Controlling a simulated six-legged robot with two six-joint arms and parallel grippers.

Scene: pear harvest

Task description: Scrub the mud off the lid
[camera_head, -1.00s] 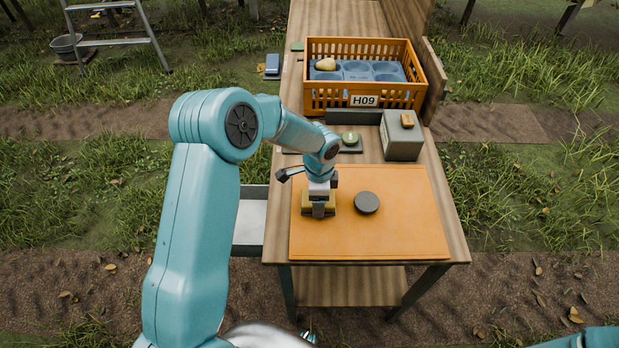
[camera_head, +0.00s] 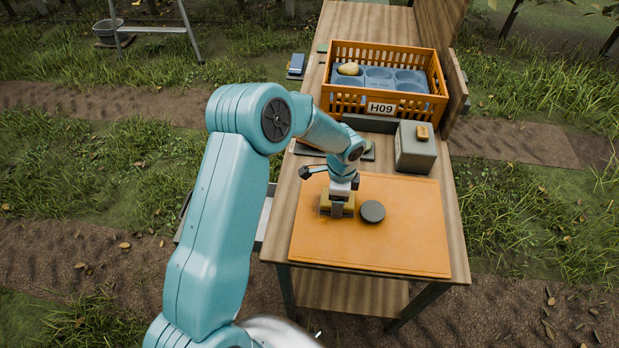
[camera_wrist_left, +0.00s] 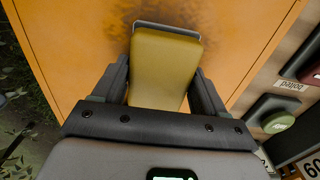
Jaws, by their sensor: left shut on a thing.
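The lid appears to be the flat orange panel (camera_head: 410,245) on the near end of the bench. My left gripper (camera_head: 338,208) is over its left part, shut on a yellow block (camera_head: 325,204) that looks like a scrubber and seems to rest on the panel. In the left wrist view the yellow block (camera_wrist_left: 165,65) sits between the fingers (camera_wrist_left: 157,90). A dark brown muddy smear (camera_wrist_left: 205,15) shows on the orange surface around its far end. The block hides what lies under it. My right gripper is out of view.
A dark round disc (camera_head: 372,211) is on the panel just right of the gripper. Behind are a grey box (camera_head: 415,150) and an orange crate (camera_head: 435,103) holding a blue tray with a pear (camera_head: 349,69). A wooden board (camera_head: 452,45) edges the bench's right.

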